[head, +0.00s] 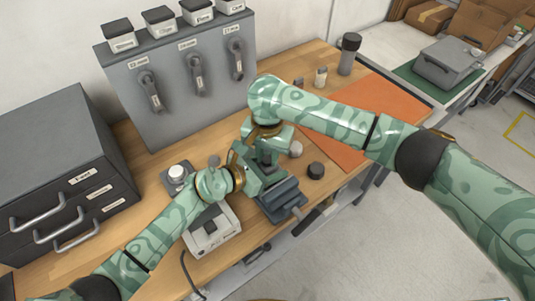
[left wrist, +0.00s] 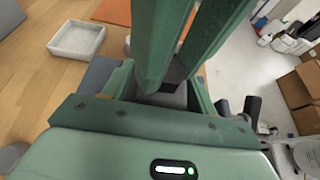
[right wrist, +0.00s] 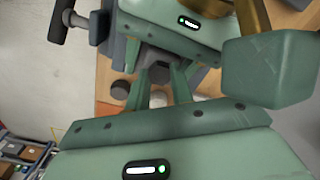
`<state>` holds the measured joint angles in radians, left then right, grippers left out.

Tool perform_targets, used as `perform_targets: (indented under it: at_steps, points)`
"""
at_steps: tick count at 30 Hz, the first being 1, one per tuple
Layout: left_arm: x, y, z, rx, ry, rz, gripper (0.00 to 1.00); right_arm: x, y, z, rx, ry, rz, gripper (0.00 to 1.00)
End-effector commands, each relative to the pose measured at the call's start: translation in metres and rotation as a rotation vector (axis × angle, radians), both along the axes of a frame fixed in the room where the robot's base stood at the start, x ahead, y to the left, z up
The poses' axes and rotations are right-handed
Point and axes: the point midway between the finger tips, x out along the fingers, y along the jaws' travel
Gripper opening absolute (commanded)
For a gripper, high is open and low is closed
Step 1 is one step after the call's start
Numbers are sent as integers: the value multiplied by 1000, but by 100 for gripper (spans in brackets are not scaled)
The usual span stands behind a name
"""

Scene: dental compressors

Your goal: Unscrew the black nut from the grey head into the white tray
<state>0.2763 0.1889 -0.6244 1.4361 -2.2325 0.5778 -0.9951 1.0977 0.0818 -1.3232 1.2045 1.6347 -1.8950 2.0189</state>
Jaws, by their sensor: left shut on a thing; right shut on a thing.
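The white tray (left wrist: 76,40) lies on the wooden bench in the left wrist view, looking empty. I cannot make it out in the head view. My left gripper (head: 243,168) reaches in from the left and is shut on a grey part, seemingly the grey head (left wrist: 165,98), mostly hidden between its fingers. My right gripper (head: 266,148) comes down from above and is shut on a dark, six-sided piece, seemingly the black nut (right wrist: 158,72). The two grippers are close together, above the blue-grey vise (head: 283,200). Whether nut and head still touch is hidden.
A black round piece (head: 316,170) and a grey rounded piece (head: 296,149) stand right of the vise. A white device (head: 212,232) stands in front. A grey panel (head: 185,80) and dark drawers (head: 65,170) stand behind and left. An orange mat (head: 395,100) lies right.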

Motion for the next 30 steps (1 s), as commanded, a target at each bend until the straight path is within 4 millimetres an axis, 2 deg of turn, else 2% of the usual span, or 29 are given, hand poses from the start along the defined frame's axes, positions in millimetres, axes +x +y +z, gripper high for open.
perform_targets:
  at_steps: [7,8,9,10,18,27,30]
  points:
    - [1,1,0,2,-2,2,0,0,0,0,-1,0,4,0]
    - [1,1,0,2,-2,2,0,0,0,0,-1,0,3,31]
    - [1,1,0,2,-2,2,0,0,0,0,-1,0,3,42]
    - [1,1,0,2,-2,2,0,0,0,0,-1,0,3,45]
    - [1,1,0,2,-2,2,0,0,0,2,0,-1,2,45]
    - [1,1,0,2,-2,2,0,1,0,41,0,-2,3,45]
    - [1,1,0,2,-2,2,0,0,0,46,0,-1,-1,44]
